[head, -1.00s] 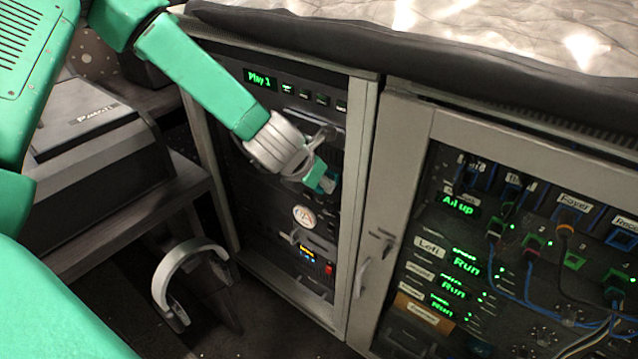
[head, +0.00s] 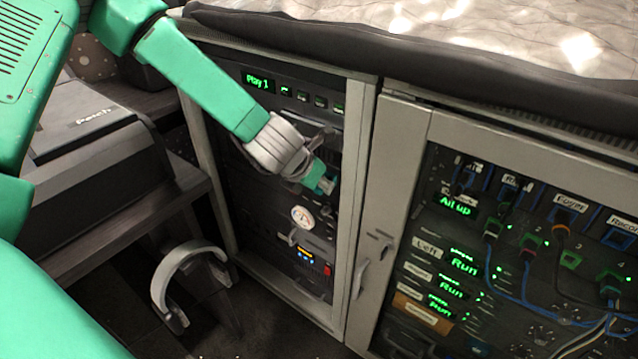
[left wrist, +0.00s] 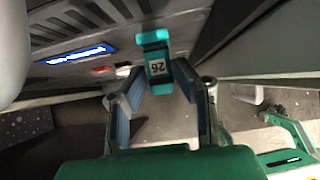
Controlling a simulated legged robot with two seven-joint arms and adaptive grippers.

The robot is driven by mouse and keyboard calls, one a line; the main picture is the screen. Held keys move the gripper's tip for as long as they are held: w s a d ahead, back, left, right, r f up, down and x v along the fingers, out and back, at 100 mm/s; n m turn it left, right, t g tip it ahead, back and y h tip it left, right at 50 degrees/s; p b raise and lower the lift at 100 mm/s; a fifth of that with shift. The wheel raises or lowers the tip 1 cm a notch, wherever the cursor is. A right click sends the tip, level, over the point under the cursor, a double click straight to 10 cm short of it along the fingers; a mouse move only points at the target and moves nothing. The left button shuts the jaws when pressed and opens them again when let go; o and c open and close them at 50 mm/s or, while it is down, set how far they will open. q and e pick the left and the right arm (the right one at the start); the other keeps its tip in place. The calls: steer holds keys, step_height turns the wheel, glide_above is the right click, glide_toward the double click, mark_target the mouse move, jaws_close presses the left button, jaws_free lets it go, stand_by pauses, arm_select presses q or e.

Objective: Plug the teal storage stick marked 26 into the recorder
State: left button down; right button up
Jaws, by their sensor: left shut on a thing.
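The teal stick (left wrist: 154,42) with a white label reading 26 is between the fingertips of my left gripper (left wrist: 160,76) in the left wrist view. The gripper is shut on it. In the head view my left gripper (head: 318,182) is in front of the left rack's dark panels, and a teal piece shows at its tips. The stick's far end points toward a dark panel; I cannot tell whether it touches or enters a port. A rack unit with orange and blue lights and a red button (head: 310,258) is below the gripper. No recorder label is readable on it. My right gripper is out of view.
The open left rack has a pale frame (head: 357,190) close to the gripper's right. A unit showing "Play 1" (head: 258,81) is above. A right rack with cables (head: 530,240) stands alongside. A dark case (head: 95,150) is at left, headphones (head: 180,280) below it.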

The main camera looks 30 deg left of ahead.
arm_select(q)
steer(key=shift+w+r, duration=0.1)
steer(key=shift+w, duration=0.1)
steer(key=c, duration=1.4)
jaws_free()
steer(key=shift+o, duration=1)
steer(key=shift+w, duration=0.1)
steer(key=v, duration=1.1)
steer(key=shift+s+r, duration=0.2)
steer(key=shift+s, duration=0.1)
